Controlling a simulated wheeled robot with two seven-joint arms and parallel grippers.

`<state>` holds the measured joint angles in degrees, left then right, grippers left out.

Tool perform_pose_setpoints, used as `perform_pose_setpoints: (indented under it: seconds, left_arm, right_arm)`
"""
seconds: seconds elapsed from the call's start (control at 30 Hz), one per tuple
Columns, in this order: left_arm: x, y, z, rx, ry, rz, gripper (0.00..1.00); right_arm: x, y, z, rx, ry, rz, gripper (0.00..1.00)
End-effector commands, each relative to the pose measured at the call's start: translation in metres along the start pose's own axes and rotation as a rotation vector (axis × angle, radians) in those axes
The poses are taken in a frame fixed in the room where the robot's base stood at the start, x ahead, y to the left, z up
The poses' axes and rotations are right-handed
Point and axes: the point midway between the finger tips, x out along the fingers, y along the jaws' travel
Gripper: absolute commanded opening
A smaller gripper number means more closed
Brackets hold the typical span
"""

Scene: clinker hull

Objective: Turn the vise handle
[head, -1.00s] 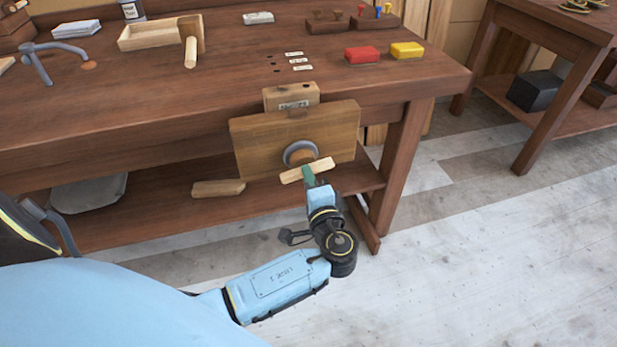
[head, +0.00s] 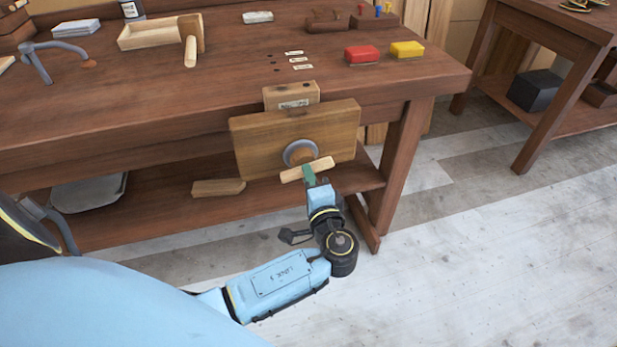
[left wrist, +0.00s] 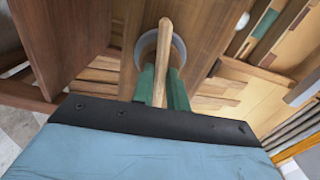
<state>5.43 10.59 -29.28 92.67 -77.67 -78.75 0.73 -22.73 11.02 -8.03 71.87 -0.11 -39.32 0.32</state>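The vise handle (head: 322,164) is a pale wooden bar in front of the grey round screw hub (head: 300,153) on the wooden vise jaw (head: 250,147). In the head view it lies nearly level, its right end slightly higher. My left gripper (head: 308,174) reaches it from below. In the left wrist view the handle (left wrist: 163,50) runs between the two green fingers of the left gripper (left wrist: 162,88), which lie close along both its sides. The gripper looks shut on the handle. My right gripper is in neither view.
The vise is on the front of a brown workbench (head: 130,105). A red block (head: 361,54), a yellow block (head: 407,49) and an open wooden box (head: 150,36) are on its top. A lower shelf (head: 150,205) holds a wood piece (head: 218,188). The floor (head: 480,270) at right is clear.

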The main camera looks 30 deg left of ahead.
Motion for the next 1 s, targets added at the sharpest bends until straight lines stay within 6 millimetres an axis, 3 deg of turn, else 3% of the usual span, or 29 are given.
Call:
perform_pose_setpoints:
  seconds: [0.13,0.4,0.53,1.0]
  left_arm:
    - [-0.002,0.002,-0.001,0.001,0.003,0.004,0.34]
    - [-0.001,0.001,0.000,-0.001,0.000,0.002,0.34]
    - [-0.011,0.001,0.000,-0.001,0.001,0.004,0.34]
    - [-0.108,0.001,0.000,0.000,0.001,0.007,0.34]
  right_arm:
    - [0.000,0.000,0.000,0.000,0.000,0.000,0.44]
    - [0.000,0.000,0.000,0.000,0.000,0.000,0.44]
    - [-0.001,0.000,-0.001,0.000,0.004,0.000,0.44]
    - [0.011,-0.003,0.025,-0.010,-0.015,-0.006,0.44]
